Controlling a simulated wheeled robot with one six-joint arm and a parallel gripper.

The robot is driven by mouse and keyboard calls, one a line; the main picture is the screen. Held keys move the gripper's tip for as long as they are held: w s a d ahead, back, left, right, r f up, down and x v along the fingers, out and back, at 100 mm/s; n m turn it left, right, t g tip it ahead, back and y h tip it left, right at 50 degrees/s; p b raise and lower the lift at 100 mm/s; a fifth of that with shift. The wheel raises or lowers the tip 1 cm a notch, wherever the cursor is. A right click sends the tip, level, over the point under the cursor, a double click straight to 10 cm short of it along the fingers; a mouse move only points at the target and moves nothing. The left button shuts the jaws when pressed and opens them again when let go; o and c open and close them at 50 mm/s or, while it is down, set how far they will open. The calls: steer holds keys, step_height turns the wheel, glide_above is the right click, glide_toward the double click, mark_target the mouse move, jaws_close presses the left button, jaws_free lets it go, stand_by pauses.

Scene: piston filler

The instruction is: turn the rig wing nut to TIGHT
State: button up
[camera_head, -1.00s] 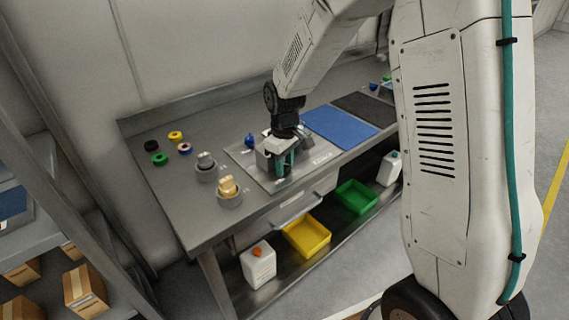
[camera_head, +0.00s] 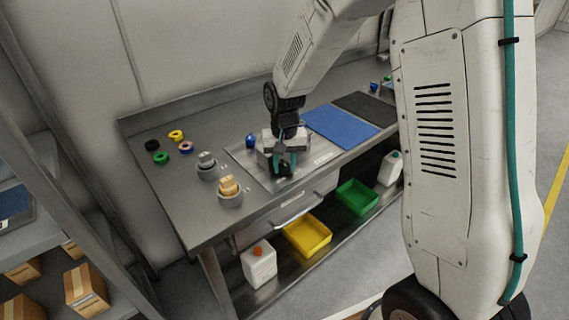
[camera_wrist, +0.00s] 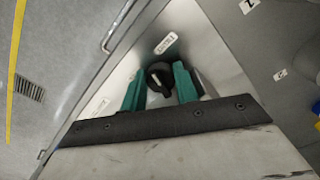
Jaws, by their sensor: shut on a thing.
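The rig wing nut shows as a black knob with a pale mark (camera_wrist: 157,78) in the wrist view, standing on the grey metal rig plate (camera_wrist: 210,50). My gripper (camera_wrist: 160,72) has its two teal fingers on either side of the knob and is shut on it. In the head view my gripper (camera_head: 284,161) points down at the rig on the bench, and the fingers hide most of the nut. A small white label (camera_wrist: 166,43) lies on the plate beyond the knob; its lettering is too small to read.
Two grey round fixtures, one with a plain top (camera_head: 206,166) and one with a tan block (camera_head: 229,191), stand left of the plate. Several coloured rings lie behind them. A blue knob (camera_head: 250,140) is close behind my gripper. A blue mat (camera_head: 340,127) lies to the right.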

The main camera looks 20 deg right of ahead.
mark_target(284, 166)
steer(key=shift+m, duration=0.5)
steer(key=o, duration=0.7)
steer(key=shift+r, duration=3.95)
